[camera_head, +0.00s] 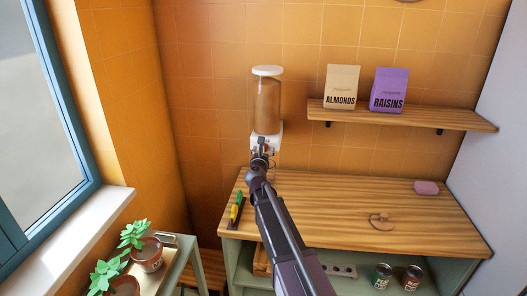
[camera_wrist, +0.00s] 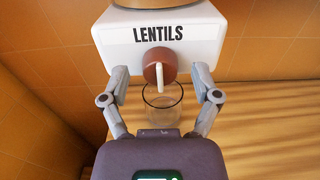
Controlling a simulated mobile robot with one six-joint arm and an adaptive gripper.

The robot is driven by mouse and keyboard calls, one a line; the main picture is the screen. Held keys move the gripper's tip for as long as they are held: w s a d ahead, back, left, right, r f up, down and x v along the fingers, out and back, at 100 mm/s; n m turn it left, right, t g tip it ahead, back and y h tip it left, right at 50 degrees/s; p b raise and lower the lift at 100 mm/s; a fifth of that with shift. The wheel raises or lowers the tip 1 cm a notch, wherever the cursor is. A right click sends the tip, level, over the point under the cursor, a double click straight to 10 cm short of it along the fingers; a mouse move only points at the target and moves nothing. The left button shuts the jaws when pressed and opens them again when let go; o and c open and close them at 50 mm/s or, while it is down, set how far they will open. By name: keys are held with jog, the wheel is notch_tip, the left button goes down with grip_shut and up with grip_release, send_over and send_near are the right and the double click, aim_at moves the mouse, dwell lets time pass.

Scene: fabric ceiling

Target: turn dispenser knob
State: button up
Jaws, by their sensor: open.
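The dispenser (camera_head: 267,105) is on the orange tiled wall above the counter, with a clear body of brown contents and a white lid. In the wrist view its white base (camera_wrist: 205,38) is labelled LENTILS. A round reddish-brown knob (camera_wrist: 155,68) with a pale upright ridge is on the front of the base. A clear glass (camera_wrist: 163,103) is below the knob. My gripper (camera_wrist: 158,82) is open, with one finger on each side of the knob and apart from it. In the head view my gripper (camera_head: 261,146) covers the knob and the glass.
A wall shelf (camera_head: 450,118) to the right holds an almonds bag (camera_head: 342,86) and a purple raisins bag (camera_head: 389,90). The wooden counter (camera_head: 340,190) has a pink block (camera_head: 426,187) and a small brown item (camera_head: 381,221). Potted plants (camera_head: 147,254) stand at lower left.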

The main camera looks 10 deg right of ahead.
grip_shut()
dwell(0.3)
jog(key=shift+m, duration=0.5)
jog(key=m, duration=0.3)
jog(key=shift+m, duration=0.3)
jog(key=m, duration=1.3)
jog(key=shift+w, duration=0.1)
